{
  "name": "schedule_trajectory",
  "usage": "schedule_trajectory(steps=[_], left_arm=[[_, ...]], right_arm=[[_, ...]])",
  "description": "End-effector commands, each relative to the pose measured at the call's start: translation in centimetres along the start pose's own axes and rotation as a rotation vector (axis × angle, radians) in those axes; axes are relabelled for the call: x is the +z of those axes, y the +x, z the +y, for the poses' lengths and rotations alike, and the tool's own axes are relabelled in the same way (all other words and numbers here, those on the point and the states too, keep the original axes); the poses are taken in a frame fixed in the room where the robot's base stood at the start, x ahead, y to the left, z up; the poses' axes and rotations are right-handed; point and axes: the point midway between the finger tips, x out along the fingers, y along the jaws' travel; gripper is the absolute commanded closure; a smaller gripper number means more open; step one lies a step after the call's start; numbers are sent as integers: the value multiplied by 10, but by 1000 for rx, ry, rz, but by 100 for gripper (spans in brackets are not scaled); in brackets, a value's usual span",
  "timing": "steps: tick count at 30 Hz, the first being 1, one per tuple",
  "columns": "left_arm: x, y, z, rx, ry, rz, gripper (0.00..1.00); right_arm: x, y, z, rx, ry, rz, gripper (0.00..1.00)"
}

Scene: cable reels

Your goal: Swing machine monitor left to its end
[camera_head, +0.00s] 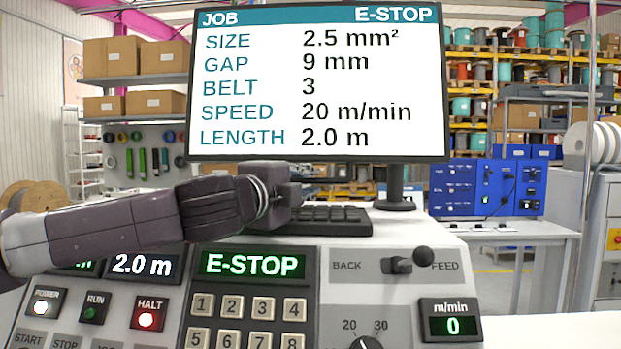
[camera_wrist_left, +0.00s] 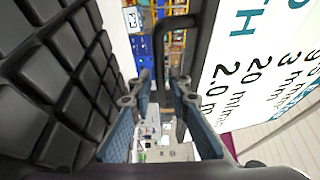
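The monitor (camera_head: 318,146) stands above the console, its screen facing me and showing E-STOP and job values. Its post (camera_head: 395,180) rises behind the console, to the right. My left gripper (camera_head: 292,193) is just under the monitor's lower edge. In the left wrist view the screen (camera_wrist_left: 255,75) fills the right side. A black bent handle (camera_wrist_left: 162,50) comes off the monitor's edge there. My left gripper's fingers (camera_wrist_left: 160,85) are apart, with the handle's bar seen between them; contact cannot be told. My right gripper is not in view.
A dark keyboard (camera_head: 325,220) lies close below the left gripper; its keys (camera_wrist_left: 50,80) fill the left of the wrist view. The console has a black lever (camera_head: 405,263) and a keypad (camera_head: 245,320). Open floor shows to the right of the post.

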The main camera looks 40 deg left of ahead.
Motion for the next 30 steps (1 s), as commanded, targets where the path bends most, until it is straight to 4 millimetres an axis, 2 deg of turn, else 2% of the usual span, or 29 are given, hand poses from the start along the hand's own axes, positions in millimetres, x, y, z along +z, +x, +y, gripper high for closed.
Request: schedule_trajectory(steps=[5, 14, 19, 30], left_arm=[[0, 8, 0, 0, 1, 1, 83], [0, 9, 0, -1, 0, 1, 83], [0, 9, 0, -1, 0, 1, 100], [0, 9, 0, 0, 0, 1, 100]], right_arm=[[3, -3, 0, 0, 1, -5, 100], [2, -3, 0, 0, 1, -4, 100], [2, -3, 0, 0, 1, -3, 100], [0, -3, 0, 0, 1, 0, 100]])
